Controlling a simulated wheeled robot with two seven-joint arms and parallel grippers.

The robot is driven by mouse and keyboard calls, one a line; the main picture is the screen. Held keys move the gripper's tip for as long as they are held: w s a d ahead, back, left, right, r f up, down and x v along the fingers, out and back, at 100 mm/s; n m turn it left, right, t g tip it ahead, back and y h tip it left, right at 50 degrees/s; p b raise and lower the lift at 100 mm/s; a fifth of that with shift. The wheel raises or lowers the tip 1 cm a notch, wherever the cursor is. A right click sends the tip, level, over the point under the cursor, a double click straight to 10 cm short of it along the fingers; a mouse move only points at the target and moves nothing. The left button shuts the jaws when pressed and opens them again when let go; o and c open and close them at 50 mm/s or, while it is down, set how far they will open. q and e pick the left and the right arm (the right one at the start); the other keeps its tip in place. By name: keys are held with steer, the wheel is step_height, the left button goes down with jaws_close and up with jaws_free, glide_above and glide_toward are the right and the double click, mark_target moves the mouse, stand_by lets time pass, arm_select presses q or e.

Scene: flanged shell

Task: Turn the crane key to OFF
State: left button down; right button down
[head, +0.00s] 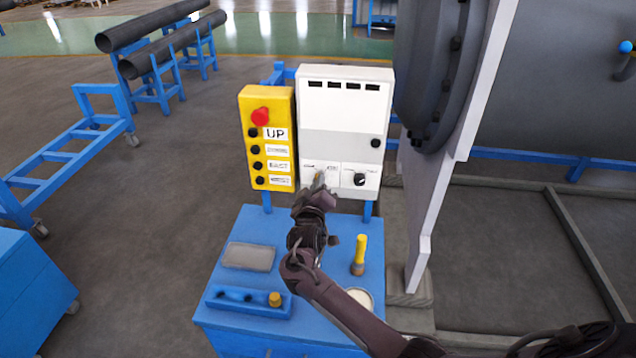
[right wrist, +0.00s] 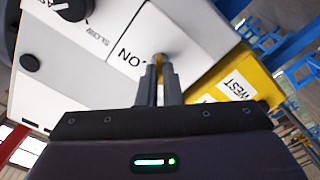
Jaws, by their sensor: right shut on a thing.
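The white control box (head: 345,110) stands upright behind the blue cart, with a key-switch plate at its lower left. My right gripper (head: 319,186) reaches up to that plate from below. In the right wrist view its fingers (right wrist: 159,72) are shut on the small brass-coloured crane key (right wrist: 158,58). An ON label (right wrist: 131,54) shows on the plate beside the key. The fingers hide most of the key, so I cannot tell its exact angle. My left gripper is not in view.
A black knob (head: 360,179) sits right of the key plate. The yellow pendant (head: 267,140) with a red button hangs close on the left. Below, the blue cart top (head: 225,275) carries a yellow-handled tool (head: 359,255). The large grey flanged shell (head: 560,80) stands at right.

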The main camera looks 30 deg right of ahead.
steer(key=shift+f, duration=0.1)
stand_by(0.3)
steer(key=c, duration=1.6)
jaws_free()
steer(key=b+v, duration=0.2)
steer(key=v, duration=0.6)
steer(key=shift+w, duration=0.1)
